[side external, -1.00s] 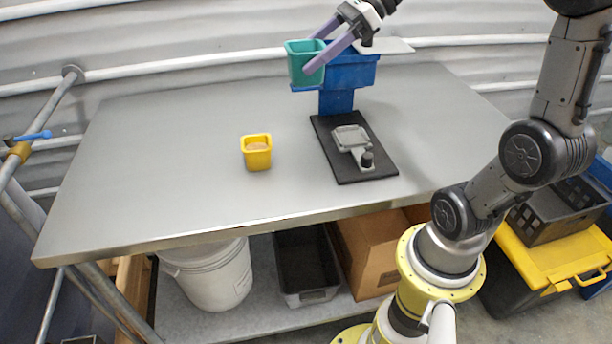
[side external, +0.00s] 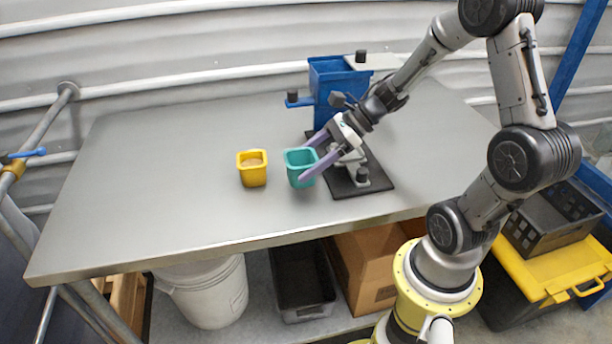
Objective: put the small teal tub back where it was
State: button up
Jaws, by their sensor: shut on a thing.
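The small teal tub (side external: 299,170) is upright between the purple fingers of my gripper (side external: 312,160), low over the front middle of the table. My gripper is shut on it. I cannot tell whether the tub's base touches the tabletop. The tub's inside looks empty from this angle. A yellow tub (side external: 252,170) of similar shape, with tan material in it, stands on the table just to the left, apart from the teal tub.
The blue hopper (side external: 335,80) stands behind my gripper on a black base mat (side external: 347,190); my arm partly hides it. A grey device with a dark knob (side external: 362,174) sits on the mat. The steel table (side external: 150,190) is clear on the left.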

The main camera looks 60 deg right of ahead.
jog(key=shift+f, duration=1.75)
jog(key=shift+f, duration=0.15)
jog(key=o, duration=1.1)
jog(key=shift+s+d+r, duration=0.1)
jog(key=shift+r, duration=0.2)
jog(key=v, duration=1.1)
jog(key=shift+s+d+r, duration=0.15)
jog(key=shift+r, duration=0.05)
